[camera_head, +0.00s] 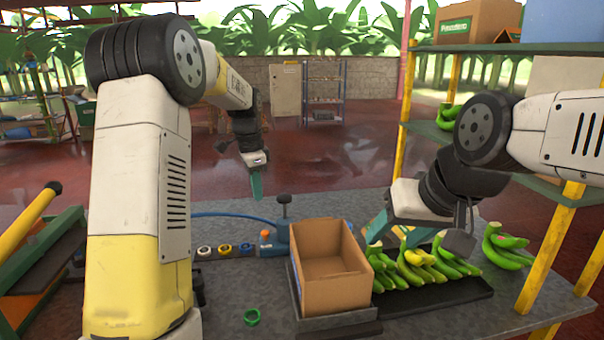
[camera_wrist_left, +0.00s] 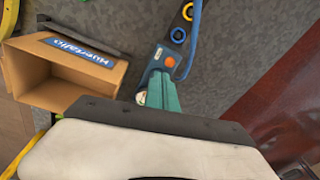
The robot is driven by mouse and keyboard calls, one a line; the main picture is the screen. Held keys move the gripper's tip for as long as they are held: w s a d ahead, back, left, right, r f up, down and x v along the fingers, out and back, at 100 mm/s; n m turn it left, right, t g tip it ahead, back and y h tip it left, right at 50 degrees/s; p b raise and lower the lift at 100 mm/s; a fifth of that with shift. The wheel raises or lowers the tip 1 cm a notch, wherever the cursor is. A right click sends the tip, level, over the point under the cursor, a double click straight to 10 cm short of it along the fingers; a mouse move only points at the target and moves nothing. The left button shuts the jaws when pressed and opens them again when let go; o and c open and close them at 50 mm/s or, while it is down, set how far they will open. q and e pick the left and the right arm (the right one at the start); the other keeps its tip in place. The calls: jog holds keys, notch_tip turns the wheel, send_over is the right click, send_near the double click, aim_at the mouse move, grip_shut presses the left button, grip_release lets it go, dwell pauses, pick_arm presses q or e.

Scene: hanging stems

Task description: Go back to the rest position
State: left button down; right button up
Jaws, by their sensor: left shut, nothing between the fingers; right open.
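My left gripper (camera_head: 256,187) hangs in the air beyond the table's work area, its teal fingers together and empty. In the left wrist view its fingers (camera_wrist_left: 165,95) are shut, with the blue device visible past them. My right gripper (camera_head: 392,234) is open, tilted down above the banana tray, one teal finger clearly showing near the box's right side; the other is mostly hidden. I see nothing held in it.
An open, empty-looking cardboard box (camera_head: 331,284) stands on a dark stand (camera_head: 338,322). Banana bunches (camera_head: 420,265) lie on a black tray (camera_head: 440,301) to its right. The blue device (camera_head: 282,240), coloured rolls (camera_head: 225,249) and a green ring (camera_head: 251,316) are left of the box. A shelf (camera_head: 535,48) rises at right.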

pick_arm(q)
jog(key=s+r+n+t+h, duration=0.1)
jog(key=s+r+n+t, duration=0.15)
jog(key=s+r, duration=0.45)
jog(key=s+r+n+t, duration=0.1)
jog(key=s+r+n, duration=0.25)
jog(key=s, duration=0.65)
jog(key=s+f+n+t, duration=0.1)
jog(key=s+f+n, duration=0.2)
jog(key=s, duration=1.1)
jog(key=n, duration=0.3)
jog(key=shift+d+t+h, duration=0.15)
jog(key=shift+t+h, duration=0.15)
jog(key=shift+t, duration=0.05)
